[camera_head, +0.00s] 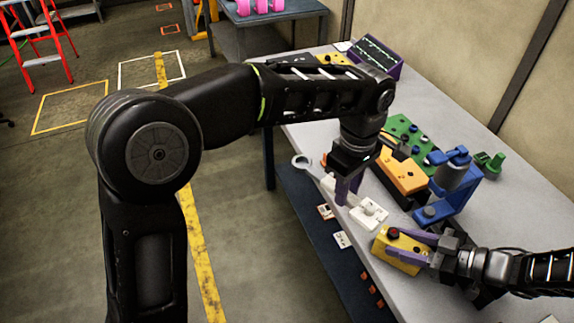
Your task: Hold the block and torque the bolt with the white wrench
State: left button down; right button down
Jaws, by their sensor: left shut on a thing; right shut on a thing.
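The white wrench (327,181) shows its ring end (301,161) near the table's left edge. My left gripper (343,192) points down and is shut on the wrench's shaft, hiding part of it. A white blocky piece (368,213) lies at the wrench's other end; I cannot tell whether they are joined. The yellow block (398,256) is near the front edge, with a dark, reddish round bolt head (393,233) on top. My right gripper (428,246) comes from the right and is shut on this block. The wrench's ring is apart from the bolt.
A blue fixture (457,190) stands behind the yellow block, near an orange block (403,174) and a green board (404,130). A green part (490,164) and a purple-framed device (376,57) are farther back. Bare grey tabletop (530,210) shows at right.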

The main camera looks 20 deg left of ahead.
pick_arm(q)
jog(key=s+d+m, duration=0.6)
jog(key=s+d, duration=0.7)
jog(key=d, duration=0.5)
jog(key=shift+s+m, duration=0.35)
jog(key=shift+m, duration=0.05)
jog(key=shift+f, duration=0.2)
jog(key=shift+f, duration=2.1)
jog(key=shift+f, duration=0.1)
jog(key=shift+a+f, duration=0.1)
jog(key=shift+f, duration=0.65)
jog(key=shift+s+a+f+m, duration=0.1)
jog(key=shift+s+a+m, duration=0.1)
jog(key=shift+a+m, duration=0.45)
jog(key=shift+s+a+f+m, duration=0.1)
jog(key=shift+s+a+m, duration=0.05)
jog(key=shift+a+m, duration=0.5)
